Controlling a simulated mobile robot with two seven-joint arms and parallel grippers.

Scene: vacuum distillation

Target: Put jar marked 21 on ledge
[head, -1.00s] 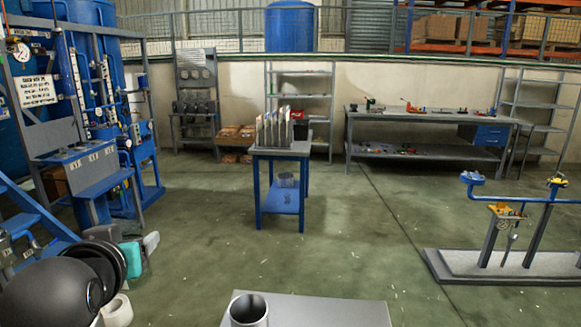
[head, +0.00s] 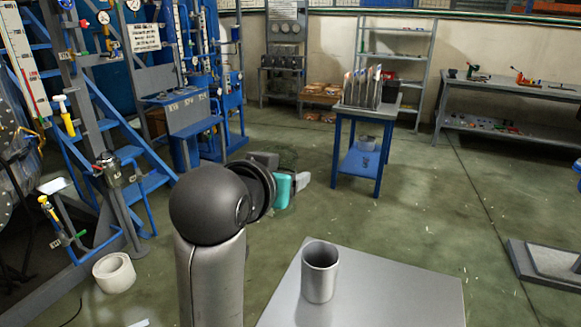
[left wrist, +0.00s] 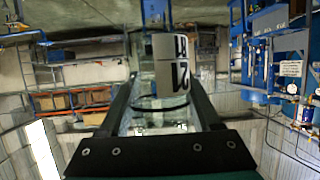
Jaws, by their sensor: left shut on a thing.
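In the head view my left gripper (head: 300,182) is small, with a teal body, out over the floor; I cannot make out the jar there. A blue ledge (head: 197,128) juts from the front of the labelled stand (head: 176,95), left of and beyond the gripper.
A small blue table (head: 385,112) with upright items stands beyond the gripper to the right. Blue steps (head: 150,185) and pipework are on the left. A white roll (head: 114,272) lies on the floor. Green floor is open between the stand and the small table.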

